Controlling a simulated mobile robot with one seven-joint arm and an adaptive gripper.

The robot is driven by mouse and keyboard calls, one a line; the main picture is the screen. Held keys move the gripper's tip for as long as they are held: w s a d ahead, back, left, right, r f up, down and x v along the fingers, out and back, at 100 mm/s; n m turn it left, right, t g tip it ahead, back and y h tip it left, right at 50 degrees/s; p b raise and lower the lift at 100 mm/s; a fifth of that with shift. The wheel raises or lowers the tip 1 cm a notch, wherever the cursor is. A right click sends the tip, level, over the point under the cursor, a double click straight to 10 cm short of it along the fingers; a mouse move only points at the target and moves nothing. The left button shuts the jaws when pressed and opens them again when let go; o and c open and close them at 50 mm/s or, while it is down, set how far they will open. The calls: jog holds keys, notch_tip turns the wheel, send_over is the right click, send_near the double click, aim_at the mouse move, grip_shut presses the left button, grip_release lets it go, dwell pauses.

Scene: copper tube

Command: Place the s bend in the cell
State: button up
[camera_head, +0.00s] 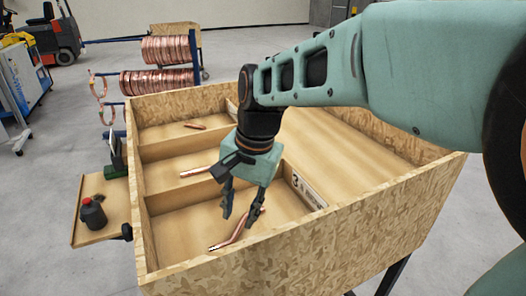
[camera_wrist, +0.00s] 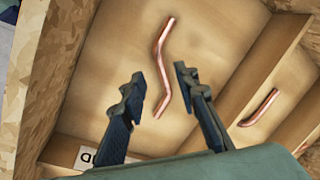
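The s bend (camera_head: 238,230), a copper tube with two opposite bends, lies on the floor of the nearest left cell (camera_head: 180,236) of the wooden crate. In the wrist view the s bend (camera_wrist: 163,70) appears between my fingertips, with gaps on both sides. My gripper (camera_head: 239,212) hangs over that cell with its fingers pointing down. My gripper (camera_wrist: 159,74) is open and holds nothing. How high the fingertips are above the tube is hard to tell.
The middle cell holds another bent copper tube (camera_head: 197,172), and the far cell holds a short copper piece (camera_head: 195,126). Partitions and high crate walls (camera_head: 330,235) surround the cells. The large right compartment (camera_head: 345,150) looks empty.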

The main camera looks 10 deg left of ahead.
notch_tip(320, 180, up, 6)
jog(key=d+p, duration=0.1)
jog(key=p, duration=0.2)
jog(key=shift+s+d+r+p, duration=0.15)
jog(key=shift+r+p, duration=0.1)
jog(key=shift+p, duration=0.15)
